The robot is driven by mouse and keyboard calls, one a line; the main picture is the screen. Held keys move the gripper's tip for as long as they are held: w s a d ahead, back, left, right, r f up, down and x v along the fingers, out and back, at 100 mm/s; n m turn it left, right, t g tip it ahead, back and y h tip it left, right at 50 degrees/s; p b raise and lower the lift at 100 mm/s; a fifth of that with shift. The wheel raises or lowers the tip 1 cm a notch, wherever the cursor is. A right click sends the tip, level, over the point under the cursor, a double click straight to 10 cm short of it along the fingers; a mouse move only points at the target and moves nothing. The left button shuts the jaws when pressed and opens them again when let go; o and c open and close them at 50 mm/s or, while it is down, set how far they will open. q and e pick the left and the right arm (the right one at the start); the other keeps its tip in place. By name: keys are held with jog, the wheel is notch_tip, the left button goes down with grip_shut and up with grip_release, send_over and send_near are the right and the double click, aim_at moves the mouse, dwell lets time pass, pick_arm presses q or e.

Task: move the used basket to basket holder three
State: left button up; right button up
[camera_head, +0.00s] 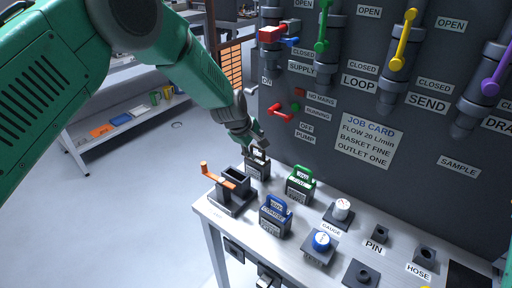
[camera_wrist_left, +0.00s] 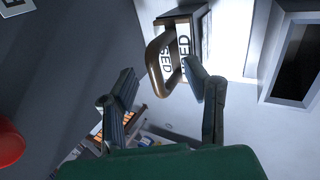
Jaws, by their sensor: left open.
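The used basket (camera_head: 258,168) stands upright at the back of the bench, a dark box with a white label. In the left wrist view the used basket (camera_wrist_left: 202,50) shows a brown loop handle and a label reading "USED". My left gripper (camera_head: 256,146) is just above it, pointing down, and partly hides its top. In the left wrist view the fingers of my left gripper (camera_wrist_left: 162,80) are apart, with the handle appearing between their tips. I cannot tell whether they touch it. Holders (camera_head: 234,250) show on the bench front, but their numbers are unreadable. My right gripper is not in view.
A dark open housing (camera_head: 234,188) with an orange lever stands left of a blue-handled basket (camera_head: 275,216). A green-handled basket (camera_head: 300,185) stands right of the used one. Gauges (camera_head: 342,210) stand farther right. A panel with valves and a red handle (camera_head: 281,111) rises behind.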

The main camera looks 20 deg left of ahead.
pick_arm(q)
jog(key=shift+r, duration=0.1)
dwell(0.5)
jog(key=shift+p+v, duration=2.6)
jog(key=shift+v, duration=0.4)
jog(key=v, duration=1.1)
jog(key=shift+r, duration=0.4)
jog(key=shift+a, duration=0.1)
